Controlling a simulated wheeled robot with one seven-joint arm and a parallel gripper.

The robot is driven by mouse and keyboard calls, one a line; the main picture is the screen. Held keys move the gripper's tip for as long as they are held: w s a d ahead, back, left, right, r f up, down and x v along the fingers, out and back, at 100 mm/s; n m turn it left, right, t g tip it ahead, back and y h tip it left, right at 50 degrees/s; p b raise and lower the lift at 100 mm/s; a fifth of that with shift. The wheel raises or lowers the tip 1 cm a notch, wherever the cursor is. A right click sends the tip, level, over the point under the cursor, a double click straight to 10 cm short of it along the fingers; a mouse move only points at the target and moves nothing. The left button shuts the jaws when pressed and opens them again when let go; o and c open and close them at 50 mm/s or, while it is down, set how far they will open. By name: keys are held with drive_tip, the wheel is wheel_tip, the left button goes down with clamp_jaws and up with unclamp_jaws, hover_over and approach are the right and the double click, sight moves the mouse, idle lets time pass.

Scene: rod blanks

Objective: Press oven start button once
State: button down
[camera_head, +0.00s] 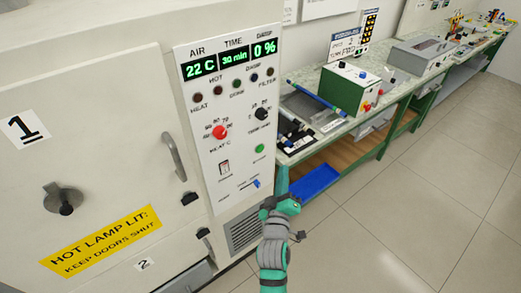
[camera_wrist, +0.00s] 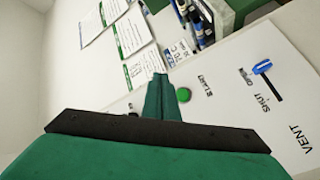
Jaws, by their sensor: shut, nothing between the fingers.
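The oven (camera_head: 95,110) fills the left of the head view, with a white control panel (camera_head: 205,150) on its right. The green start button (camera_head: 259,148) sits low on the panel's right side, below the timer knob. It also shows in the wrist view as a round green button (camera_wrist: 184,95) beside the word START. My gripper (camera_head: 283,204) is shut and empty, low and to the right of the panel in the head view. In the wrist view its green fingertips (camera_wrist: 159,78) appear just left of the button; whether they touch the panel cannot be told.
The blue vent lever (camera_head: 256,183) is below the button, close to my gripper in the head view. A red knob (camera_head: 219,132) and the oven door handle (camera_head: 173,156) are further left. A bench (camera_head: 300,150) with tools and a green box (camera_head: 350,90) stands right. Open floor lies at right.

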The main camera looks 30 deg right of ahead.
sight(260, 149)
drive_tip(key=w, duration=0.9)
drive_tip(key=shift+a, duration=0.4)
drive_tip(key=shift+s, duration=0.15)
idle(1.6)
drive_tip(key=shift+w, duration=0.2)
drive_tip(key=shift+w+d, duration=0.15)
